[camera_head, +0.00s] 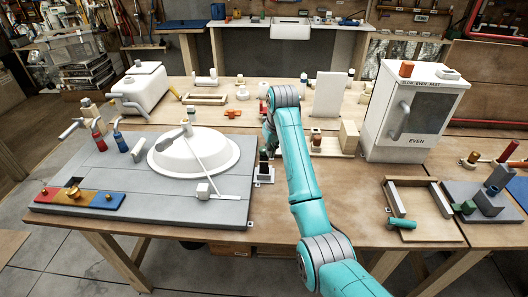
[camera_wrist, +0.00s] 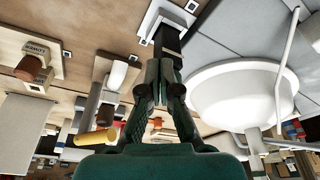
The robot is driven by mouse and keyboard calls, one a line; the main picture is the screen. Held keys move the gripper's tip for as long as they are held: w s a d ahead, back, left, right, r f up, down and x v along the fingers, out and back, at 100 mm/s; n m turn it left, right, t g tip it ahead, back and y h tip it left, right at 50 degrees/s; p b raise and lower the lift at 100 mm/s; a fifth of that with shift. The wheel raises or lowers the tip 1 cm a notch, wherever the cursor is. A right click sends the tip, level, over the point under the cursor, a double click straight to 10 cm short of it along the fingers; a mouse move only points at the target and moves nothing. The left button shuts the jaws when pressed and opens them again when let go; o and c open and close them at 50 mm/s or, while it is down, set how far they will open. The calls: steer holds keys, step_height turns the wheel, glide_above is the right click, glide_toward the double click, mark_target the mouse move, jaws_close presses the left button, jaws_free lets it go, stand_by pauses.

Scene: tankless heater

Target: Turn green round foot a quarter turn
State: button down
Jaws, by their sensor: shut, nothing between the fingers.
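A green round piece (camera_head: 402,223) lies at the front of a wooden frame (camera_head: 440,232) on the right part of the bench; it looks like the green foot, but I cannot be sure. My gripper (camera_wrist: 160,85) is shut and empty in the wrist view. It is at mid-bench, far left of the green piece, and in the head view the arm partly hides it. A dark upright block (camera_wrist: 167,40) on a small white base (camera_wrist: 168,14) stands just beyond the fingertips; I cannot tell whether they touch. No green foot shows in the wrist view.
A white basin (camera_head: 190,152) on a grey slab stands left of my gripper. A white cabinet (camera_head: 413,112) marked EVEN stands at the right. A grey fixture with a dark green block (camera_head: 465,208) lies right of the frame.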

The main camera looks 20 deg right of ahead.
step_height(320, 180, up, 6)
stand_by(0.6)
steer(key=shift+a, duration=0.1)
step_height(320, 180, down, 6)
steer(key=a, duration=0.2)
steer(key=shift+s, duration=0.35)
stand_by(0.3)
steer(key=shift+a, duration=0.1)
steer(key=shift+w, duration=0.55)
stand_by(1.1)
steer(key=shift+w+d, duration=0.2)
steer(key=shift+d, duration=0.8)
